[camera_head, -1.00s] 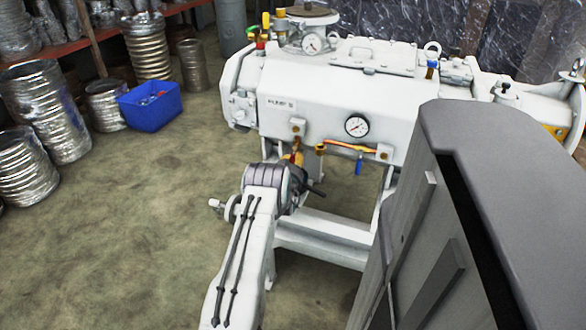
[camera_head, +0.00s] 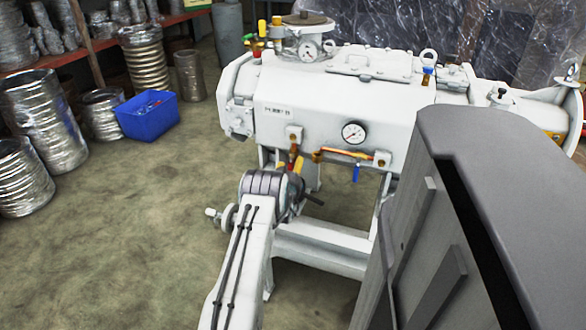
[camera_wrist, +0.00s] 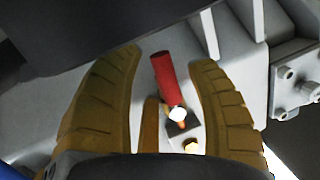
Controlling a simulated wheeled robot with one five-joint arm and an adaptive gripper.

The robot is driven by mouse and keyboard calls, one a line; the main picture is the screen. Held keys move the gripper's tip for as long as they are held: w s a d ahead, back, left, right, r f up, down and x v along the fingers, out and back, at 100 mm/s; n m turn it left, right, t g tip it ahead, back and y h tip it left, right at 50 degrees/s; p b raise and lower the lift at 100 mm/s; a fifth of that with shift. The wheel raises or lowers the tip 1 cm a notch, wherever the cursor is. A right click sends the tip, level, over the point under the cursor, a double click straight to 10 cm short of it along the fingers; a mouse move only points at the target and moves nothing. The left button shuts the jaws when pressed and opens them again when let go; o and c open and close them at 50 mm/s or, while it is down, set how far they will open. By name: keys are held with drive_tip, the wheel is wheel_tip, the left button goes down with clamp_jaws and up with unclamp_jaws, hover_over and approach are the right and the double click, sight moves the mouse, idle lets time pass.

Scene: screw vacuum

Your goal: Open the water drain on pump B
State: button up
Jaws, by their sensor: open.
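Pump B (camera_head: 330,112) is a large white machine at the upper middle of the head view, its small label too blurred to read now. A red handle (camera_head: 293,152) shows on its front lower left, beside my gripper (camera_head: 298,167). In the wrist view the red handle (camera_wrist: 167,80) stands between the two curved brown-yellow fingers of my gripper (camera_wrist: 168,60), with a gap on both sides. The gripper is open and holds nothing. A white round end and a small brass part show at the handle's lower end. I cannot tell if this valve is open.
A blue-handled valve (camera_head: 356,172) hangs under a copper pipe (camera_head: 340,154) right of my gripper, below a pressure gauge (camera_head: 353,132). A white frame (camera_head: 320,248) carries the pump. A blue bin (camera_head: 147,115) and metal rolls stand left. The floor (camera_head: 110,240) is clear.

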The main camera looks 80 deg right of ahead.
drive_tip(key=shift+w, duration=0.1)
drive_tip(key=a+r, duration=0.1)
drive_tip(key=a, duration=1.1)
drive_tip(key=shift+w+r, duration=0.1)
idle(0.8)
